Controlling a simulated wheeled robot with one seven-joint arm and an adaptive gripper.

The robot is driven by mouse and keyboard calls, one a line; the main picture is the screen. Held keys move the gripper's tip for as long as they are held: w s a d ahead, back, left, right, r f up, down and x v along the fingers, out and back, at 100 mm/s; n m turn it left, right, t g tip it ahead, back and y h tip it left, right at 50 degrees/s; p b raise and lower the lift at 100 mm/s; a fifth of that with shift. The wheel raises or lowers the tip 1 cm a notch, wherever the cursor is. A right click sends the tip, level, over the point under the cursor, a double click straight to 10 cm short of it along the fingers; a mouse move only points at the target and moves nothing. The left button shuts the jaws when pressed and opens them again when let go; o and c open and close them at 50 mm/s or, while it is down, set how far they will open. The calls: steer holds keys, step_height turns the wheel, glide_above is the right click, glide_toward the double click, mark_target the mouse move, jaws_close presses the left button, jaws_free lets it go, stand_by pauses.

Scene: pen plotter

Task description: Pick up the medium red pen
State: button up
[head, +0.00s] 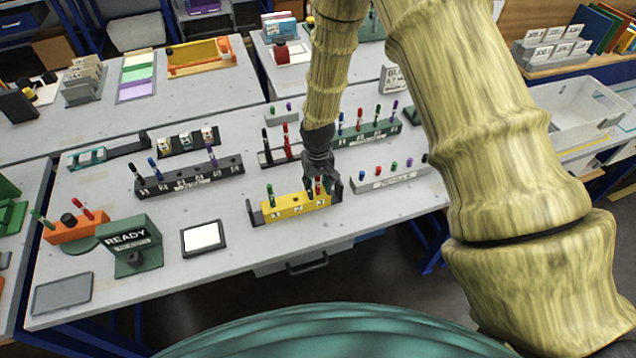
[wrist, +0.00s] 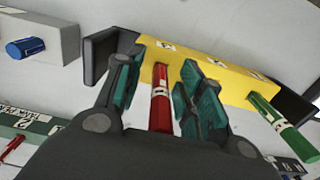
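A red pen (wrist: 160,98) with a white band stands in the yellow holder (head: 290,208), at its right end in the head view. My gripper (head: 323,188) is down over that end. In the wrist view its two teal-padded fingers (wrist: 160,80) are open on either side of the red pen, with small gaps showing. A green pen (head: 270,194) stands in the holder's other end, by the slot marked 1. Other red pens stand in the black stand (head: 286,138) behind and in the green rack (head: 360,119). No frame shows clearly which is medium.
A grey rack (head: 390,182) with short pens stands close right of my gripper. A dark rack (head: 190,178) is to the left.

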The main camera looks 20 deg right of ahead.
steer(key=shift+f, duration=0.25)
jaws_close()
steer(key=shift+r, duration=0.1)
